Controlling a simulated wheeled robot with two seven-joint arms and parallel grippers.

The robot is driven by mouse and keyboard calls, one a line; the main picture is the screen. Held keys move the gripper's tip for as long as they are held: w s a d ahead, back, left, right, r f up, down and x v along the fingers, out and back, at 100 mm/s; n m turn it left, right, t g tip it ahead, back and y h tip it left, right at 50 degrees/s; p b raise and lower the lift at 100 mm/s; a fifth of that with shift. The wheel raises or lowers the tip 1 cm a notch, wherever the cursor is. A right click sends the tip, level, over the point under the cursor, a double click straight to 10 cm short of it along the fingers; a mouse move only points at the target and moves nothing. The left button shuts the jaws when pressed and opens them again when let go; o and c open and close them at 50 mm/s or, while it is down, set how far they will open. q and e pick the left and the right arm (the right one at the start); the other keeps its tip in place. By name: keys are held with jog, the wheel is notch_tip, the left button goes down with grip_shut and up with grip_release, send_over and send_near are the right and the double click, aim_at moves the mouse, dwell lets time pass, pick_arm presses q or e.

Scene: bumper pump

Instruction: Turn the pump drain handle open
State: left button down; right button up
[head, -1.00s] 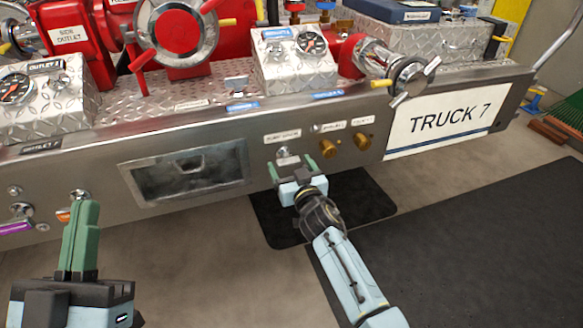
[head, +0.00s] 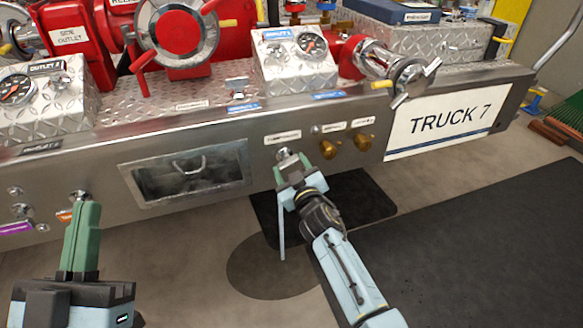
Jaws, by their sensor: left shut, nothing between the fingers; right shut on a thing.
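The pump drain handle (head: 284,154) is a small metal knob on the bumper's front face, under a small white label (head: 283,137). My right gripper (head: 291,168) is shut on it, and its fingers hide most of the handle. A thin pale stream (head: 281,232) falls from just below the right gripper towards the floor. My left gripper (head: 87,207) is shut and empty at the lower left, in front of the bumper.
Two brass knobs (head: 328,148) sit just right of the handle. A recessed tray (head: 190,178) is to its left. The TRUCK 7 plate (head: 445,123) is further right. A dark round patch (head: 250,268) lies on the floor beside black mats (head: 470,240).

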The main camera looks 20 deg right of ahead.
jog(key=o, duration=1)
jog(key=shift+s, duration=0.1)
jog(key=shift+s, duration=0.3)
pick_arm(q)
notch_tip(320, 180, down, 15)
jog(key=a+g+y+p, duration=0.2)
jog(key=g+y+p, duration=0.2)
jog(key=g, duration=0.7)
jog(key=shift+a+f+p, duration=0.15)
jog(key=shift+a+p, duration=0.2)
pick_arm(e)
jog(key=s, duration=1.2)
jog(key=shift+s+d, duration=0.2)
jog(key=shift+s, duration=0.1)
